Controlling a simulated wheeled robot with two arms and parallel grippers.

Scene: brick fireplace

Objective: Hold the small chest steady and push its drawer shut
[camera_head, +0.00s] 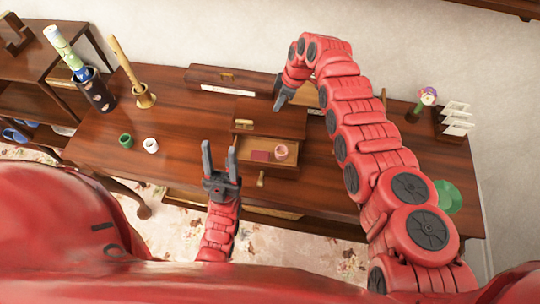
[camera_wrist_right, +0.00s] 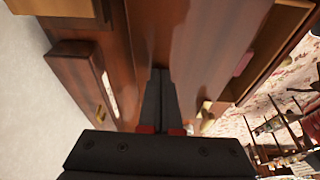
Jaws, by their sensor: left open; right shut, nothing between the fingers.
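The small wooden chest (camera_head: 270,118) stands on the desk with its drawer (camera_head: 284,171) pulled out toward me. The drawer holds a pink cup (camera_head: 281,152) and a dark red flat item (camera_head: 260,156); a small knob (camera_head: 261,180) shows at its front. My left gripper (camera_head: 219,146) is open and empty, left of the drawer, fingers pointing away from me. My right gripper (camera_head: 279,107) is shut and empty, above the chest's far right side. In the right wrist view its closed fingers (camera_wrist_right: 160,75) lie over brown wood, with the open drawer (camera_wrist_right: 262,60) to the right.
A long low wooden box (camera_head: 230,77) stands at the desk's back by the wall. A green cup (camera_head: 126,141) and a white cup (camera_head: 151,145) stand left. A dark cylinder holder (camera_head: 99,94) stands far left. A green plate (camera_head: 448,197) and a card rack (camera_head: 456,120) are right.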

